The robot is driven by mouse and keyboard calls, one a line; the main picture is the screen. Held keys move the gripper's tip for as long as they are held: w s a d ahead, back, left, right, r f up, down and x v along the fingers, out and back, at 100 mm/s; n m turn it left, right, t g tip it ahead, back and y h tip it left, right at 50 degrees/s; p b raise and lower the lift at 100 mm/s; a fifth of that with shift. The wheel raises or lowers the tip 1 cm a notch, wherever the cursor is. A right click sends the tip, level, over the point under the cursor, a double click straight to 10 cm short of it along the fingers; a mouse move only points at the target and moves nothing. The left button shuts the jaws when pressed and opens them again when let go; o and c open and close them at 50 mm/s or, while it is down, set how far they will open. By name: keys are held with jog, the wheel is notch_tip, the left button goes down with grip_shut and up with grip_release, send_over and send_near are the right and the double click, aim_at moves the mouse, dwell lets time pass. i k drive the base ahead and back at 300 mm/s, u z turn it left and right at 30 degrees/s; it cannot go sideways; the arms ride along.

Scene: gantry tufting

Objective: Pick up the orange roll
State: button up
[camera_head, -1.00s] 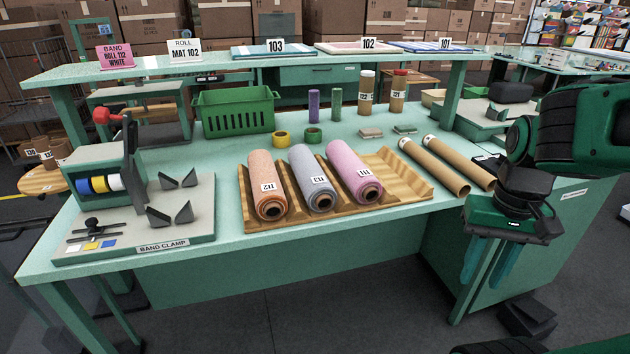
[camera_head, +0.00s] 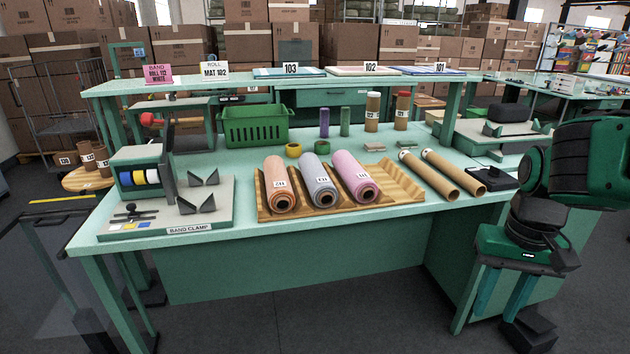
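The orange roll (camera_head: 280,184) lies in the left groove of a wavy wooden rack (camera_head: 400,184) on the green table. It has a white label and its open core end faces me. A grey-blue roll (camera_head: 318,180) lies right beside it, then a pink roll (camera_head: 354,177). My gripper (camera_head: 502,296) hangs at the right, below the tabletop level in the picture, pointing down and well away from the orange roll. Its two fingers are apart with nothing between them.
A band clamp station (camera_head: 166,205) stands left of the rack. A green basket (camera_head: 255,124) and small tape rolls (camera_head: 293,150) are behind it. Two cardboard tubes (camera_head: 430,175) lie right of the rack. A raised shelf (camera_head: 280,85) spans the back. The table's front strip is mostly clear.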

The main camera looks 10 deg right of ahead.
aim_at(281, 194)
jog(key=u, duration=0.1)
jog(key=i, duration=1.1)
jog(key=z, duration=0.15)
